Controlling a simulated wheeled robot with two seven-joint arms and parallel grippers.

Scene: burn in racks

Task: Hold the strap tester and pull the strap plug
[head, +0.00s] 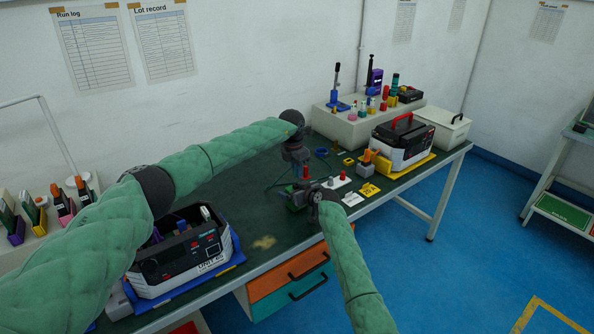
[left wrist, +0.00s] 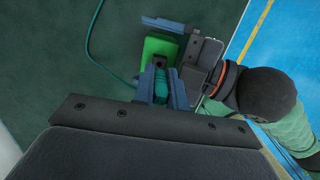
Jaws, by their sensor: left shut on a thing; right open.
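The strap tester, a bright green block (left wrist: 158,46), lies on the dark green mat in the left wrist view. A teal strap plug (left wrist: 160,86) sits at its near side, with a thin teal cable (left wrist: 93,50) looping off to the left. My left gripper (left wrist: 161,80) is shut on the plug; its fingers flank it. In the head view my left gripper (head: 298,168) points down at the bench. My right gripper (left wrist: 180,38) is open beside the tester, one finger along its far edge; I cannot tell if it touches. It also shows in the head view (head: 300,196).
An open black-and-white unit (head: 180,262) stands on the bench at front left. Red and white pieces (head: 338,181) and yellow cards (head: 369,189) lie right of my grippers. A red-handled unit (head: 403,145) and a pale shelf (head: 350,128) stand behind. The bench's front middle is mostly clear.

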